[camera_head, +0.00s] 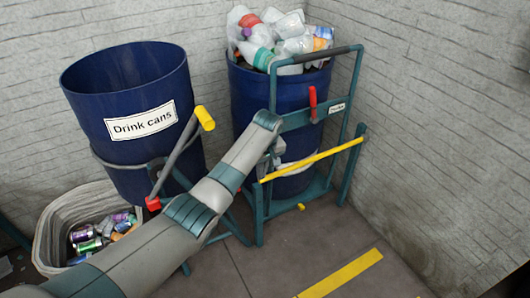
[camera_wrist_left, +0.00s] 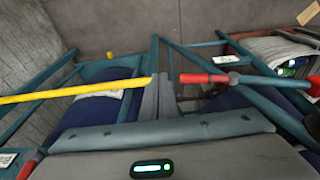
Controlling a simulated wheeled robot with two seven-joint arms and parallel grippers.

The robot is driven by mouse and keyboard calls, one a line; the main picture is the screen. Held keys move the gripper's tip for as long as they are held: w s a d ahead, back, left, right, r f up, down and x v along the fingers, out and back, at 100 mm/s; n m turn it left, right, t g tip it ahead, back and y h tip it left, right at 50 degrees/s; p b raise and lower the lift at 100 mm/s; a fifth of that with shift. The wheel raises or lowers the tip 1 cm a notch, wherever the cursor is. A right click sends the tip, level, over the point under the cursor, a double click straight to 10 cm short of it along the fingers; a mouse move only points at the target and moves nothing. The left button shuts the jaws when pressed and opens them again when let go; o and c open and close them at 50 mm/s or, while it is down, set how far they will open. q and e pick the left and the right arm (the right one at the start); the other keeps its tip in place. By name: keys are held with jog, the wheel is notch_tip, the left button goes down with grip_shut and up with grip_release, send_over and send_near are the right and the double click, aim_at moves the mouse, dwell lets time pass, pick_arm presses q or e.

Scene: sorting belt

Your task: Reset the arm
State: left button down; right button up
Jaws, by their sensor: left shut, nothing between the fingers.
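My left arm reaches in from the lower left in the head view, and its gripper (camera_head: 272,165) is in front of the blue bin on the right. In the left wrist view the fingers (camera_wrist_left: 160,90) are together and empty. They appear between the yellow bar (camera_wrist_left: 75,92) and the red handle (camera_wrist_left: 203,78); I cannot tell whether they touch either. My right gripper is not in view.
A blue "Drink cans" bin (camera_head: 115,85) stands tilted on the left above a grey basket (camera_head: 52,225) of cans. The right blue bin (camera_head: 255,98) is full of plastic bottles (camera_head: 290,45). Teal frames (camera_head: 345,110) surround the bins.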

pick_arm(q)
jog(key=s+a+f+m+h, duration=0.1)
jog(key=s+f, duration=0.5)
jog(key=f, duration=0.3)
jog(key=s+a+f+m+t+p, duration=0.1)
jog(key=s+f+m, duration=0.1)
jog(key=s+f, duration=0.6)
jog(key=s+a+f+m+h, duration=0.1)
jog(key=s+f, duration=0.4)
jog(key=f, duration=0.6)
jog(key=s+a+f+m, duration=0.1)
jog(key=s+a+f, duration=0.1)
jog(key=s, duration=0.8)
jog(key=s+a+f+m+t+p, duration=0.1)
jog(key=s+f, duration=0.4)
jog(key=s, duration=0.5)
jog(key=s+a+f+m+t, duration=0.1)
jog(key=s+a+f+m, duration=0.2)
jog(key=s, duration=0.7)
jog(key=shift+s+a+f, duration=0.15)
jog(key=shift+a+f, duration=0.25)
jog(key=shift+a, duration=0.65)
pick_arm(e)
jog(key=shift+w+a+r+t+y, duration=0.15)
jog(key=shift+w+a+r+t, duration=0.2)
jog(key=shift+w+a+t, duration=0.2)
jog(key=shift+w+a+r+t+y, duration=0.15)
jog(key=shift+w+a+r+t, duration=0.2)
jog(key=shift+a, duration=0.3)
